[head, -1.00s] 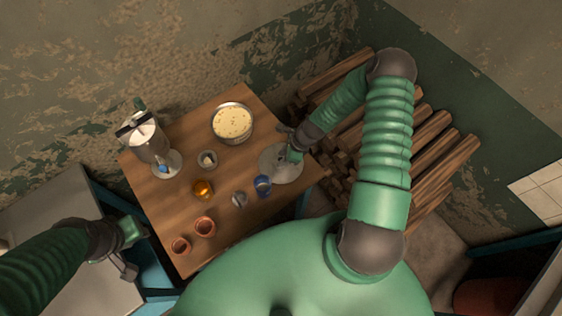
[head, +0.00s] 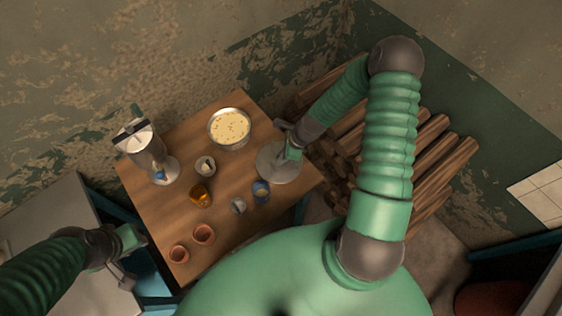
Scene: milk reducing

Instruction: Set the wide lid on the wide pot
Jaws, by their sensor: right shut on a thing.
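The wide pot (head: 230,128) stands near the back of the wooden table, a round metal pot with pale yellow, speckled contents; its top is open. The wide lid (head: 272,168) is a grey metal disc at the table's right side, to the lower right of the pot and apart from it. My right gripper (head: 289,150) is over the lid and shut on it; its fingertips are partly hidden. I cannot tell whether the lid is raised off the table. My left gripper (head: 136,260) is off the table's left edge, away from the pot and lid; its jaws are unclear.
A tall metal vessel (head: 148,150) stands at the back left. Logs (head: 425,150) lie right of the table.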

